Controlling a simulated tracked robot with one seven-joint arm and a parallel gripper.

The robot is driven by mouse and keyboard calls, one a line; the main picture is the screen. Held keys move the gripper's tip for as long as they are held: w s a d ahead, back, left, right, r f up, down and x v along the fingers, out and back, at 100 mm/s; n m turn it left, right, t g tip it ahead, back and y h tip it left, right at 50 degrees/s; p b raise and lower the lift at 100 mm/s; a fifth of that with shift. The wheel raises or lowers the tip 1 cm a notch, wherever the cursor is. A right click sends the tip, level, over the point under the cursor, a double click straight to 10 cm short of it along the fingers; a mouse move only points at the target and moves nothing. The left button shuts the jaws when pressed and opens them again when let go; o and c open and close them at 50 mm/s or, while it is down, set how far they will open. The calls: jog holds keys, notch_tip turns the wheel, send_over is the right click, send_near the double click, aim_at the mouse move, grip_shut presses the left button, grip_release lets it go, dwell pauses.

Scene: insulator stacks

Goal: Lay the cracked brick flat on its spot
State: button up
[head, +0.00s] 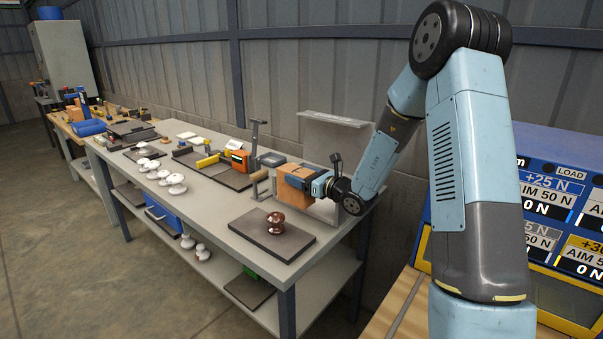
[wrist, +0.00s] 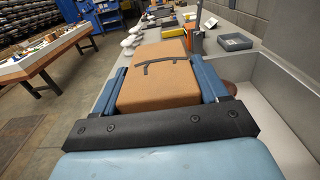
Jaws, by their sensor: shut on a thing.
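The cracked brick (wrist: 155,82) is orange-brown with a dark crack-like line on its top face in the wrist view. My gripper (wrist: 170,85) is shut on it, with a blue finger along each side. In the head view the brick (head: 291,184) is at the right end of the grey workbench, held by my gripper (head: 308,184) in front of an upright grey panel. I cannot tell whether the brick touches the bench. The marked spot for it is not clearly identifiable.
A dark mat (head: 272,238) with a brown insulator (head: 276,222) lies near the front of the bench. White insulators (head: 172,182) stand further left. A tool with an upright post (head: 255,150) and an orange device (head: 238,160) are left of the brick. The grey panel (head: 330,140) stands behind.

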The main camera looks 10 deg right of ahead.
aim_at(299, 194)
jog(key=f, duration=0.3)
jog(key=shift+a+f, duration=0.15)
jog(key=shift+a, duration=0.1)
jog(key=shift+f, duration=1.15)
jog(key=shift+f, duration=0.55)
jog(key=o, duration=1.4)
jog(key=shift+o, duration=0.2)
